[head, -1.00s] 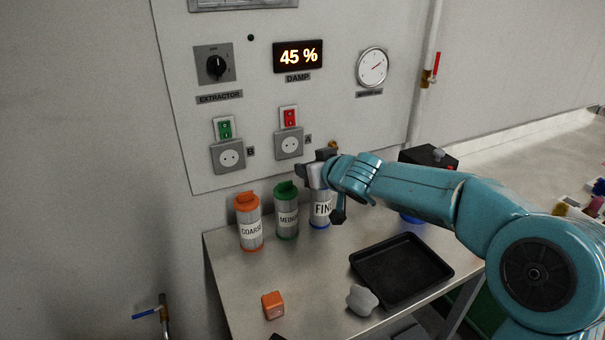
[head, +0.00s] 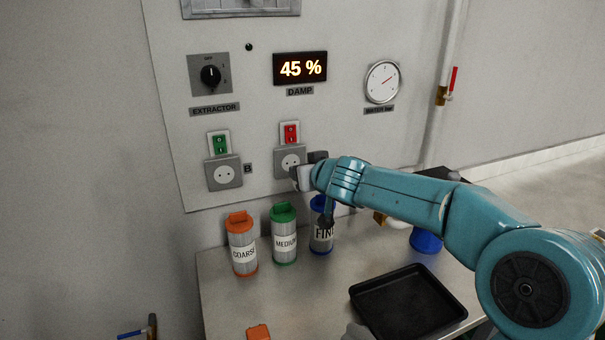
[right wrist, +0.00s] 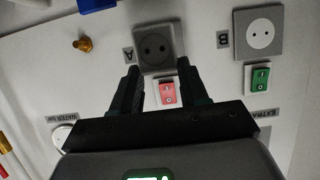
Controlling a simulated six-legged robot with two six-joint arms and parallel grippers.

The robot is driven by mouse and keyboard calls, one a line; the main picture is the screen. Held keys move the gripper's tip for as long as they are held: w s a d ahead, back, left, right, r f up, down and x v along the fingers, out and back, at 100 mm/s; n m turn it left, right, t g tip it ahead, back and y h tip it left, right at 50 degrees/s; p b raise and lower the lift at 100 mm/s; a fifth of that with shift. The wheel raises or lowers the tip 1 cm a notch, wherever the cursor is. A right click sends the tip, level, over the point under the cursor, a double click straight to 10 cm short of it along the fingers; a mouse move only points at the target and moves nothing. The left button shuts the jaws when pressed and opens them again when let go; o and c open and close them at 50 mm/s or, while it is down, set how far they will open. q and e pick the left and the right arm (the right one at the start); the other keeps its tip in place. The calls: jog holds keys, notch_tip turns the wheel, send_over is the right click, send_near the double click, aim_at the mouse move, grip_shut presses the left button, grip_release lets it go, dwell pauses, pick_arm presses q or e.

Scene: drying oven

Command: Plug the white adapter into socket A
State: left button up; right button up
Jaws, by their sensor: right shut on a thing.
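The white adapter (head: 304,179) is in the jaws of my right gripper (head: 306,172), just in front of the lower right part of socket A (head: 287,161) in the head view. The gripper covers that part of the socket, so I cannot tell whether adapter and socket touch. In the right wrist view socket A (right wrist: 155,44) appears upside down, beyond the two dark fingers of my right gripper (right wrist: 160,82). I cannot make out the adapter there. My left gripper is not in view.
Socket B (head: 223,173) is left of A, with a green switch above it; a red switch (head: 290,133) is above A. Orange, green and blue-lidded canisters (head: 284,240) stand below on the bench. A black tray (head: 440,318) lies at right.

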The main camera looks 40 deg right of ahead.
jog(key=shift+s+r, duration=0.1)
jog(key=shift+s, duration=0.1)
jog(key=shift+w+d+r+p, duration=0.1)
jog(key=shift+w+d+p, duration=0.05)
jog(key=shift+w+p, duration=0.55)
jog(key=w+p, duration=0.1)
jog(key=w, duration=0.1)
jog(key=w+d+p, duration=0.1)
jog(key=w, duration=0.1)
jog(key=shift+w, duration=0.2)
jog(key=shift+f, duration=0.2)
dwell(1.8)
jog(key=shift+w+d+r, duration=0.1)
jog(key=shift+w+d, duration=0.05)
jog(key=shift+w, duration=0.4)
dwell(0.4)
jog(key=o, duration=1.2)
jog(key=shift+c, duration=0.2)
